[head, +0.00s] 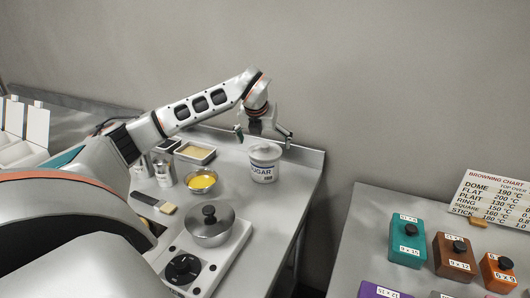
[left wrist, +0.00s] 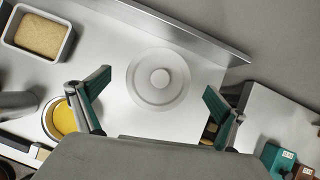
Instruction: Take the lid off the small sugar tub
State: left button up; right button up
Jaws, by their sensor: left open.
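The small sugar tub (head: 264,173) is a white tub with dark SUGAR lettering, upright near the back right corner of the steel worktop. Its pale round lid (head: 265,152) sits on top. In the left wrist view the lid (left wrist: 145,95) shows from above as a disc with a round knob (left wrist: 160,78) in the middle. My left gripper (head: 263,136) is open above the lid, pointing down. In the left wrist view its fingers (left wrist: 157,82) stand apart on either side of the lid, with nothing between them held. The tub's sides are hidden there. My right gripper is not in view.
Coloured blocks (head: 407,240) lie on another table.

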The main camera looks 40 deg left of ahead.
aim_at(265, 145)
pick_arm(q)
jog(key=x, duration=0.2)
jog(key=shift+w+f, duration=0.1)
jog(key=shift+f, duration=0.15)
jog(key=c, duration=0.9)
jog(key=shift+r, duration=0.1)
jog(key=shift+r, duration=0.6)
jog(key=shift+r+p, duration=2.2)
jog(key=shift+r, duration=8.65)
